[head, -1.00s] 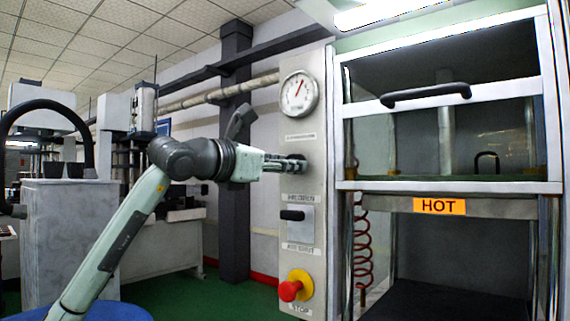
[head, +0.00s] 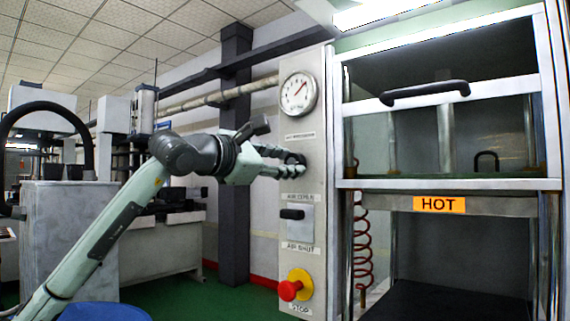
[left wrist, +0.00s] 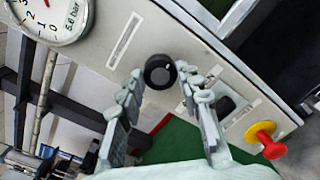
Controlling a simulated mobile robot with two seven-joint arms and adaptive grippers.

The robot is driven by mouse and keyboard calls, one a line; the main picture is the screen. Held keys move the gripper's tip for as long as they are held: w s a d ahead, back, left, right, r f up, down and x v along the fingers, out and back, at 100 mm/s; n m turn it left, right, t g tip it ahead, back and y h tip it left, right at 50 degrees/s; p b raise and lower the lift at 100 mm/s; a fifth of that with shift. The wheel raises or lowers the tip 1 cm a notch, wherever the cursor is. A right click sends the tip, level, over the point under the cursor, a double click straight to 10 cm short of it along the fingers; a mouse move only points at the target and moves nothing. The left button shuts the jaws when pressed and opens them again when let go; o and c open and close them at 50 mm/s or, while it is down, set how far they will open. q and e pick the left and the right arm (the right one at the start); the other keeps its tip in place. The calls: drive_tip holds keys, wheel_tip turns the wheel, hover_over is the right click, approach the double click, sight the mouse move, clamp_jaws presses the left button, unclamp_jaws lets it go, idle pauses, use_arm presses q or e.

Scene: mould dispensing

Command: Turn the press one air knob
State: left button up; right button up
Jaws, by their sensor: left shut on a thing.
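The black round air knob (head: 294,159) sits on the press's pale control panel (head: 311,130), below the gauge. It also shows in the left wrist view (left wrist: 160,71), with one finger on each side. My left gripper (head: 287,162) is shut on the knob, reaching it from the left with its fingers turned at a slant. The fingers partly hide the knob in the head view. The pressure gauge (head: 299,93) is above the knob, its needle pointing up and right. My right gripper is not in view.
Below the knob are a black air lever (head: 292,214) and a red stop button (head: 290,290) on a yellow base. The press frame with a black handle (head: 425,92) and HOT label (head: 439,205) stands to the right.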

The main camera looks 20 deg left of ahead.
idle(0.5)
use_arm(q)
drive_tip(key=o, duration=1)
drive_tip(key=shift+o, duration=0.8)
drive_tip(key=v, duration=1.2)
